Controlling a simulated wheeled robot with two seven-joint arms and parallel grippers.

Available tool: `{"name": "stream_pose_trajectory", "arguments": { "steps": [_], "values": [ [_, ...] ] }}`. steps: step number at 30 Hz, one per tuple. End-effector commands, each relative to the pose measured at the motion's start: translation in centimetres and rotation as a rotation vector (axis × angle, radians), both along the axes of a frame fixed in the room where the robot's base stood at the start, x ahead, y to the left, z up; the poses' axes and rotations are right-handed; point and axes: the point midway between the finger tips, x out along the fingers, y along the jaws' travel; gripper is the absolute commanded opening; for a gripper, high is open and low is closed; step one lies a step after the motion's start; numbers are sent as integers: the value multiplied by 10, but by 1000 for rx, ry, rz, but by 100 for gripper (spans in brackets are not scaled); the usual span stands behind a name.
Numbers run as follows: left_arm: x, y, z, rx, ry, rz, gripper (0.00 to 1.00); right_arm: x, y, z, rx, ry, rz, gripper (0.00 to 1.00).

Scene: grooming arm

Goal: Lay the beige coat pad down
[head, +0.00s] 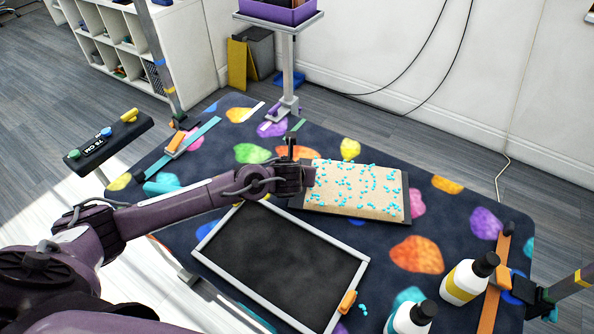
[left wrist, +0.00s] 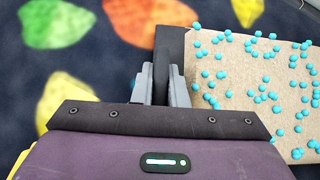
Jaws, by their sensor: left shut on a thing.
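The beige coat pad (head: 357,189) is a flat rectangle dotted with small blue beads, with a dark border. It is level, at or just above the spotted table, right of centre in the head view. It also shows at the right of the left wrist view (left wrist: 261,92). My left gripper (head: 308,178) is at the pad's left end. In the left wrist view its two fingers (left wrist: 162,88) are shut on the dark bar (left wrist: 168,52) along that end. Whether the pad's underside touches the table is hidden. My right gripper is not in view.
A pale-framed dark tray (head: 213,233) lies in front of the pad. Two black-capped bottles (head: 462,281) (head: 402,320) stand front right, near an orange strip (head: 490,308). A post with a purple bin (head: 278,12) rises behind. Spotted table surface (head: 440,220) is clear right of the pad.

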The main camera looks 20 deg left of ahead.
Motion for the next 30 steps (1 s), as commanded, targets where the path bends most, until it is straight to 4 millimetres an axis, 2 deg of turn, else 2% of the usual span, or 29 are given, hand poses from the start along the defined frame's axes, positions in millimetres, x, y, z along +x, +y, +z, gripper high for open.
{"name": "stream_pose_trajectory", "arguments": {
  "steps": [7,23,24,29,30],
  "values": [
    [1,0,1,-2,-2,1,0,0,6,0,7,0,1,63],
    [1,0,-5,-2,-2,1,0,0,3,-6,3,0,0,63],
    [1,0,-4,-2,-2,1,16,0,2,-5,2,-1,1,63],
    [0,0,-5,0,-1,1,37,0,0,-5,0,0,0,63],
    [0,0,-5,0,-1,1,38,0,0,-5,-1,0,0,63]
  ]
}}
